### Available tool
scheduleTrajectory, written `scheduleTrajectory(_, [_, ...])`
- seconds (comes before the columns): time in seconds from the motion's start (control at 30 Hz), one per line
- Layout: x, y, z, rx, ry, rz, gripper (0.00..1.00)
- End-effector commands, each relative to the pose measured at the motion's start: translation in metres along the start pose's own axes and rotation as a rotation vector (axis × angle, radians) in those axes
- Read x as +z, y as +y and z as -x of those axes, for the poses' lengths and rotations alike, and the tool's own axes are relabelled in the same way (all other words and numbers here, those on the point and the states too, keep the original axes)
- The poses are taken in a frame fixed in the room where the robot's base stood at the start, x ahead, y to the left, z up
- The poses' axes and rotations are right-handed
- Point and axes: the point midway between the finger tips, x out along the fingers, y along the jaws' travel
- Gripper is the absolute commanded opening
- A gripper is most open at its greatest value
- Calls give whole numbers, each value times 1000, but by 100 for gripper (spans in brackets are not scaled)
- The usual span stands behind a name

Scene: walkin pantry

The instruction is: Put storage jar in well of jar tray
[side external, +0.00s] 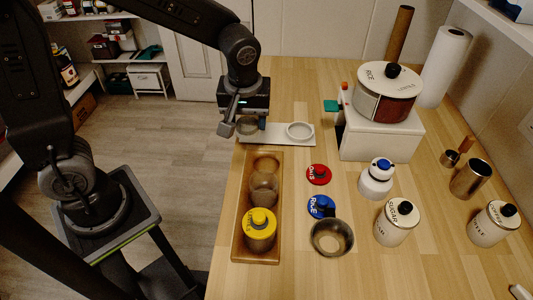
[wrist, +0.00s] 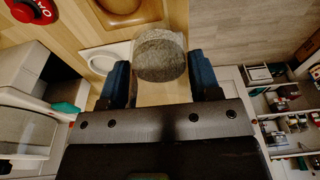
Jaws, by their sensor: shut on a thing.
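My gripper (side external: 246,115) is shut on the storage jar (side external: 247,126), a clear round jar with greyish contents. In the wrist view the jar (wrist: 160,55) sits between the two blue fingers of my gripper (wrist: 161,82). The jar tray (side external: 238,225) is a long wooden tray with round wells on the counter. Its far well (side external: 267,164) is empty. Its middle well holds another clear jar (side external: 263,188), and its near well holds a yellow-lidded jar (side external: 260,232). The held jar is beyond the far end of the tray, near the counter's left edge.
A white board (side external: 271,136) with a round recess lies beside the held jar. Right of the tray are a red lid (side external: 318,174), a blue lid (side external: 321,206) and a metal bowl (side external: 332,238). A white box (side external: 380,140) with a large canister stands farther back right.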

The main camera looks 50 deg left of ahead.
Motion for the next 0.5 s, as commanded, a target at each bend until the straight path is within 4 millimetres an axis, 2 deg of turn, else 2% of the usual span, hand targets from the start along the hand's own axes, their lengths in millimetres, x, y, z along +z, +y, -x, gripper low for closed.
scheduleTrajectory(0.03, [9,10,-6,0,-1,-8,28])
scheduleTrajectory(0.2, [27,34,-21,0,0,-3,28])
scheduleTrajectory(0.37, [34,43,-27,0,1,0,28])
scheduleTrajectory(0.5, [37,43,-43,-3,-1,1,28])
